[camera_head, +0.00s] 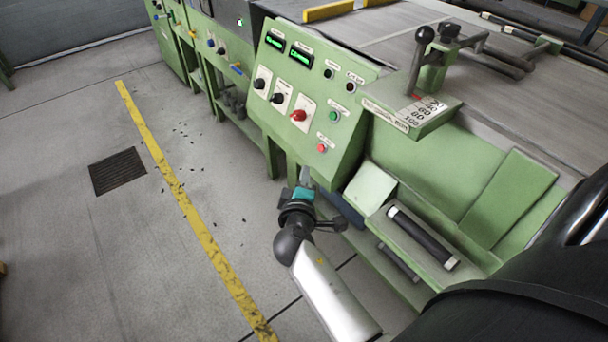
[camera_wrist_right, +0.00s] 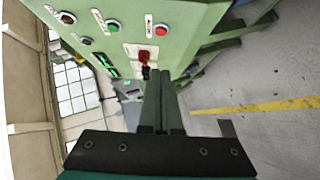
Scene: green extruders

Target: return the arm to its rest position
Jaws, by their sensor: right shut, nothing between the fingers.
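My right gripper (camera_head: 305,174) is in front of the lower part of the green control panel (camera_head: 345,110), over the walkway side of the machine. Its arm comes up from the bottom of the head view. In the right wrist view the two fingers (camera_wrist_right: 158,88) lie together, shut and empty, with the panel's buttons and red knob beyond their tips. The red knob (camera_head: 298,115) and a red button (camera_head: 322,148) are on the panel face above the gripper. I cannot tell the exact gap between the fingertips and the panel. My left gripper is not in view.
A lever with a black ball knob (camera_head: 424,34) stands on the machine at the right of the panel. A dark roller (camera_head: 422,237) lies in the green frame below. The floor left of the yellow line (camera_head: 165,165) is open, with a dark grate (camera_head: 117,171).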

